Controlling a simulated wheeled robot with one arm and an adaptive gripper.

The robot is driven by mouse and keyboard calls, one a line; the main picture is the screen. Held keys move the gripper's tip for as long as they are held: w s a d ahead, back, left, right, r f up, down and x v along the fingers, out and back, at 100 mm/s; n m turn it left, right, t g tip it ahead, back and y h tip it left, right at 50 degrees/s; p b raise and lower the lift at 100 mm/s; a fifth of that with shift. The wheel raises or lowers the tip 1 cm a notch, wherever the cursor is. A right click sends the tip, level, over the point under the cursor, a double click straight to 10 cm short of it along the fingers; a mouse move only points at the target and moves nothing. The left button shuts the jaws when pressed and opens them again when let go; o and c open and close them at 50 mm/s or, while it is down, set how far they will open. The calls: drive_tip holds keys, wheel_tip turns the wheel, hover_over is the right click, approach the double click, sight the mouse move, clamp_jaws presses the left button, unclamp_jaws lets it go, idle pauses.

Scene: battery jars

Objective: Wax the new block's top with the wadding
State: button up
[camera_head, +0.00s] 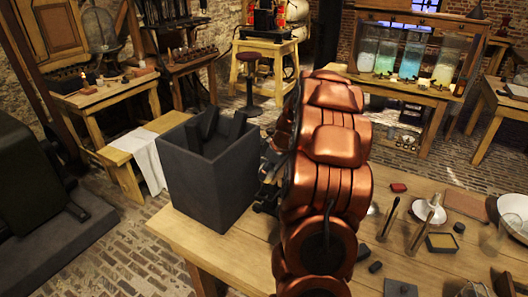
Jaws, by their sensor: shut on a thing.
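My gripper (267,187) shows only as dark parts left of my copper-coloured arm, beside the right wall of a dark grey open box. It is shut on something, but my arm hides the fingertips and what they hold. Dark blocks (229,133) stand tilted in the box (197,182); I cannot tell whether one of them is the new block. A small dark block (400,288) lies at the table's front edge. A shallow square dish (441,242) with a yellowish filling, possibly wax, lies on the right. I cannot make out the wadding.
The wooden table (215,245) carries the box at left. On its right are upright tools (390,218), a white dish (429,211), a red piece (398,187), small dark pieces (375,267) and a white bowl (514,207). A bench with a white cloth (142,158) stands behind left.

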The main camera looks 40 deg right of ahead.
drive_tip(key=shift+r, duration=3.95)
drive_tip(key=shift+s, duration=0.15)
